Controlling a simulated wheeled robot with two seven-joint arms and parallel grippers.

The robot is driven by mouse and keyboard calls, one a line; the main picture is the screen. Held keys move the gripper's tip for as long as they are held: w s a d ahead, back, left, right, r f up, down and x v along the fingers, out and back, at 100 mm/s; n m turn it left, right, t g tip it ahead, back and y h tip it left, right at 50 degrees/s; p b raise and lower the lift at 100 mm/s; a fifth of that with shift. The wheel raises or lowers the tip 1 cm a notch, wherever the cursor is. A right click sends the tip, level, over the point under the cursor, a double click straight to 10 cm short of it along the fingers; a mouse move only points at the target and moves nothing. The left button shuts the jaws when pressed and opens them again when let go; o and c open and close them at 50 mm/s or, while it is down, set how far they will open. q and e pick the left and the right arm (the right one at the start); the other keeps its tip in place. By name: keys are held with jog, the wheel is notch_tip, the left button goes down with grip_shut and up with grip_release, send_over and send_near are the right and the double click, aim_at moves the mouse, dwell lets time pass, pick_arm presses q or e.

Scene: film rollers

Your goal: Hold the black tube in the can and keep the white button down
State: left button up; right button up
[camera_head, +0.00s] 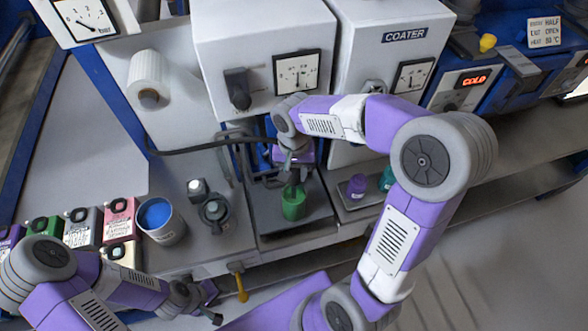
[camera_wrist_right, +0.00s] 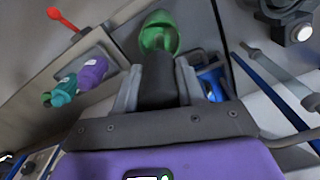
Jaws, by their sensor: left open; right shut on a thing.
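My right gripper (camera_head: 292,176) is shut on a black tube (camera_wrist_right: 158,78), which shows between its fingers in the wrist view. A green can (camera_head: 293,206) stands on the dark platform just below this gripper and also lies straight ahead of the tube in the wrist view (camera_wrist_right: 160,36). The tube's far end meets the can's outline; I cannot tell how deep it sits. The white button (camera_head: 197,186) is on the grey bench to the left, with nothing on it. My left gripper (camera_head: 212,301) is open and empty at the bench's front, well below the button.
A can of blue paint (camera_head: 158,219) and several coloured containers (camera_head: 118,216) stand at the left. A dark round fitting (camera_head: 214,211) is beside the button. A yellow handle (camera_head: 241,284) hangs at the front edge.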

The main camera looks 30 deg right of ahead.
aim_at(294, 186)
jog(key=shift+f+b, duration=2.75)
jog(key=shift+f, duration=0.9)
pick_arm(q)
notch_tip(294, 186, down, 6)
jog(key=shift+c, duration=0.3)
